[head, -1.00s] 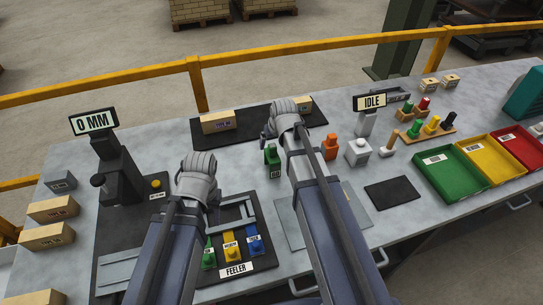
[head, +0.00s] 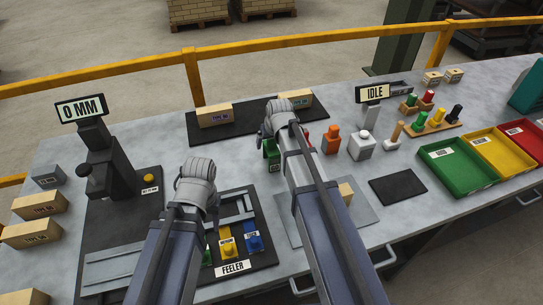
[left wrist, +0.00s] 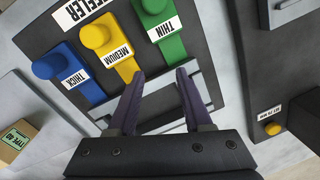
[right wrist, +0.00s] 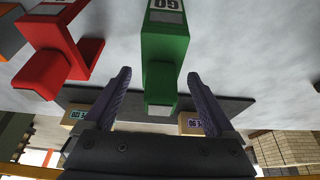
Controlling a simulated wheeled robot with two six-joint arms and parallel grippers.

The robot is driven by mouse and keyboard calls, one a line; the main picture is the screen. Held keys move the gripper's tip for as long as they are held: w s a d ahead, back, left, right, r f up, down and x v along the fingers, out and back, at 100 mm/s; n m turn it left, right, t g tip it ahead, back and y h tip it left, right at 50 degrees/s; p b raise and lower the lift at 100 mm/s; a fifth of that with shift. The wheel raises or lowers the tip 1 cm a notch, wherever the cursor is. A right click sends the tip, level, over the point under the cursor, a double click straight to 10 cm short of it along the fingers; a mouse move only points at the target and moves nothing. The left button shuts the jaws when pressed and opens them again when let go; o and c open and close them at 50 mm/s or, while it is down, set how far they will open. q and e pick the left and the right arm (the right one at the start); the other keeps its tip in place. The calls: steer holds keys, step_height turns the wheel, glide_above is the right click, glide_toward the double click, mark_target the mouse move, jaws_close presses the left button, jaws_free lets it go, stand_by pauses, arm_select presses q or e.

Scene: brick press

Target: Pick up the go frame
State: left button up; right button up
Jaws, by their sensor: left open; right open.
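The go frame is a green block-like piece with a GO label (right wrist: 165,45). In the right wrist view it stands between the two fingers of my right gripper (right wrist: 158,100), which is open around its near part. I cannot tell whether the fingers touch it. In the head view the go frame (head: 270,152) shows just left of my right wrist (head: 280,115), partly covered by it. My left gripper is open and empty over the feeler panel, in the left wrist view (left wrist: 152,90); its wrist shows in the head view (head: 195,180).
A red frame (right wrist: 48,55) stands close beside the go frame. A dark mat (head: 240,122) with bricks lies behind. The feeler panel holds blue, yellow and green feelers (left wrist: 155,12). A gauge (head: 105,165) stands left. Orange and white pieces (head: 362,146) stand right.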

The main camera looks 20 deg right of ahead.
steer(key=shift+c, duration=0.2)
jaws_close()
stand_by(0.6)
